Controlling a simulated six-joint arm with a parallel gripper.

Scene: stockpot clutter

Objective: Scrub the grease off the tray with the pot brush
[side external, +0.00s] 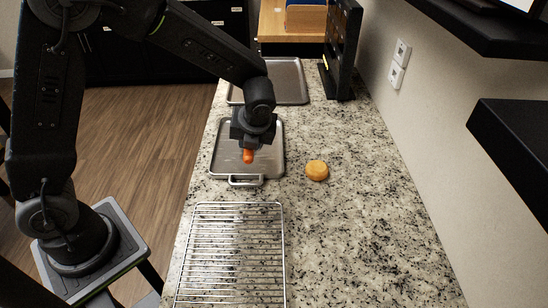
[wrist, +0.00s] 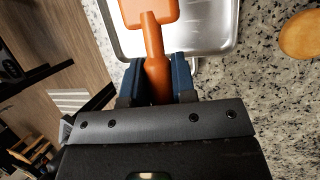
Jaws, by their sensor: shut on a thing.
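My gripper (wrist: 157,85) is shut on the orange handle of the pot brush (wrist: 153,45) in the wrist view. The brush's wider orange head points away from the gripper, over the tray. In the side view, the orange brush (side external: 248,156) shows below my gripper (side external: 250,140), above the near half of the metal tray (side external: 220,165). I cannot tell whether the brush touches the tray. The tray lies on the granite counter with a wire handle at its near end; its rim also shows in the wrist view (wrist: 228,40). No grease is clearly visible.
A round orange-yellow item (side external: 317,170) sits on the counter right of the tray. A wire rack (side external: 230,255) lies in front. A second metal tray (side external: 290,80) and a black upright appliance (side external: 343,50) stand behind. The right side of the counter (side external: 380,220) is clear.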

